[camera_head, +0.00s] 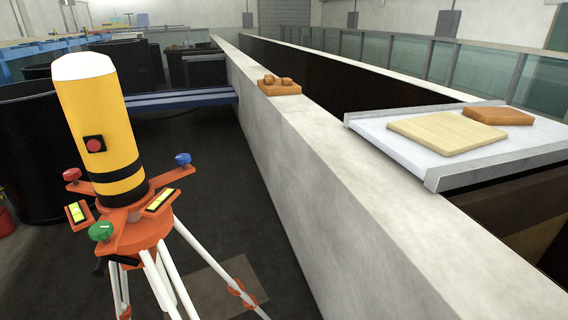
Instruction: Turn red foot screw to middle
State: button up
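A yellow instrument (103,125) with a white top and black bands stands on an orange tripod head (138,232) at the left. The red foot screw (72,175) is a small knob on the left arm of the orange base. A green foot screw (101,231) is at the front and a blue foot screw (183,159) at the right. Two yellow-green level vials lie on the base, one at the left (77,212) and one at the right (160,200). Their bubbles are too small to read. My gripper is not in view.
White tripod legs (184,268) spread below the head. A long concrete wall (340,185) runs along the right, with a wooden block piece (279,86) on it. A grey tray (380,135) holds a pale board (440,133) and a brown block (498,116). Dark floor lies between tripod and wall.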

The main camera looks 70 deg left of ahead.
aim_at(72, 174)
jog(key=u, duration=2.35)
